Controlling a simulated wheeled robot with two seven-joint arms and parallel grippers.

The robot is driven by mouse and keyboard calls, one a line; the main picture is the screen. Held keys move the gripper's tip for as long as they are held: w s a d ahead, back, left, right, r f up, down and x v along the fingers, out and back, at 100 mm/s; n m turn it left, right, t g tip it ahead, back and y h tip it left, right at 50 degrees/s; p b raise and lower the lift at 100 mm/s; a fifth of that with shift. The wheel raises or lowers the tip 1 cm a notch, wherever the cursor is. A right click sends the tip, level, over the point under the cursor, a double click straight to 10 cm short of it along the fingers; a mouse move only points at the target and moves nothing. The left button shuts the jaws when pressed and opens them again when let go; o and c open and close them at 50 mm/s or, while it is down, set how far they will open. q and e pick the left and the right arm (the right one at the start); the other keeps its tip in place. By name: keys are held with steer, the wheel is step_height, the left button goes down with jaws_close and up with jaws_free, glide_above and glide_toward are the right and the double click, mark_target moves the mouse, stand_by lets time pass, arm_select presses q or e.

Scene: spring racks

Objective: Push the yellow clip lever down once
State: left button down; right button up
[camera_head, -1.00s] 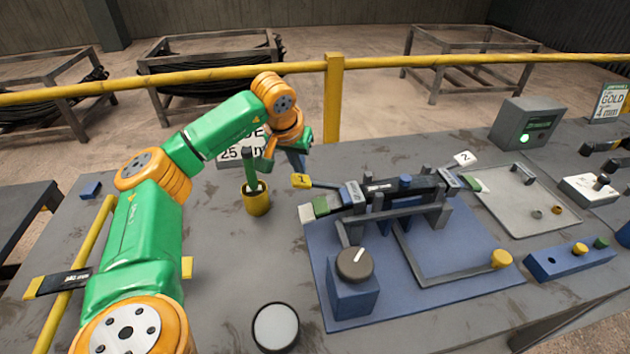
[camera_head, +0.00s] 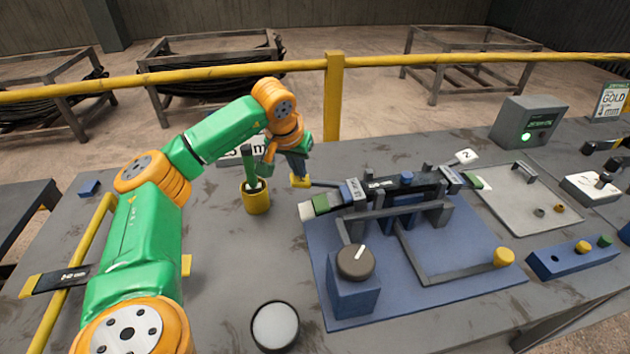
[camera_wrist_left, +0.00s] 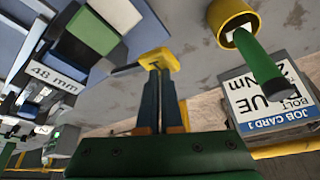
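The yellow clip lever (camera_head: 300,182) is a yellow tab on a thin dark arm, at the left end of the clamp on the blue base plate (camera_head: 345,230). My left gripper (camera_head: 300,176) is right above the tab, pointing down, its tips at the tab's top and partly covering it. In the left wrist view the two fingers (camera_wrist_left: 159,72) lie close together, shut, with their tips at the yellow tab (camera_wrist_left: 159,57). Whether they press on it is hard to tell. My right gripper is not in view.
A yellow cup (camera_head: 257,199) with a green-handled tool stands just left of the gripper. A job card (camera_wrist_left: 265,105) stands behind it.

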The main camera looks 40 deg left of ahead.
mark_target(298, 180)
arm_select(q)
steer(key=shift+f+b, duration=1.25)
steer(key=shift+f, duration=0.75)
step_height(298, 180, up, 10)
steer(key=p, duration=1.1)
steer(key=shift+r, duration=0.15)
steer(key=shift+f, duration=0.2)
steer(key=shift+w, duration=0.1)
